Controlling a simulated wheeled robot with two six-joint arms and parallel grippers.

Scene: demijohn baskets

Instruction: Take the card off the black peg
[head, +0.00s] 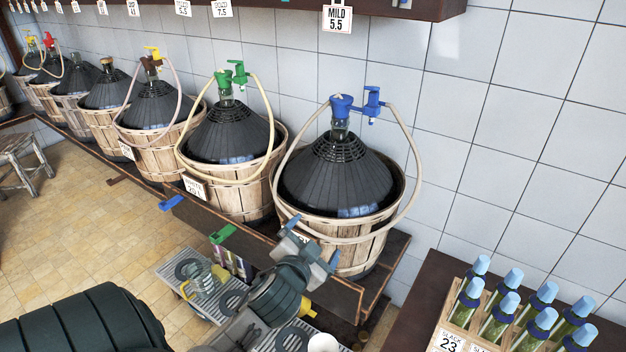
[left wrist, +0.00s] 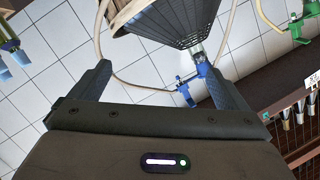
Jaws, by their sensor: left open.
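A white card reading MILD 5.5 (head: 337,18) hangs from the dark upper shelf at the top of the head view. Several similar cards, such as one reading 7.5 (head: 222,8), hang further left. I cannot make out a black peg behind any of them. My left gripper (head: 311,250) is open in front of the nearest basket, below the MILD card. It hides part of that basket's front. In the left wrist view, the two fingers (left wrist: 160,85) stand apart with nothing between their tips. A white card (left wrist: 312,80) shows at that view's right edge. My right gripper is not in view.
The nearest demijohn (head: 338,180) sits in a wooden basket with a blue tap (head: 372,104) and a pale hose. Several more baskets line the wall leftward. A crate of blue-capped bottles (head: 462,318) stands at lower right. The tiled wall (head: 500,120) at right is bare.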

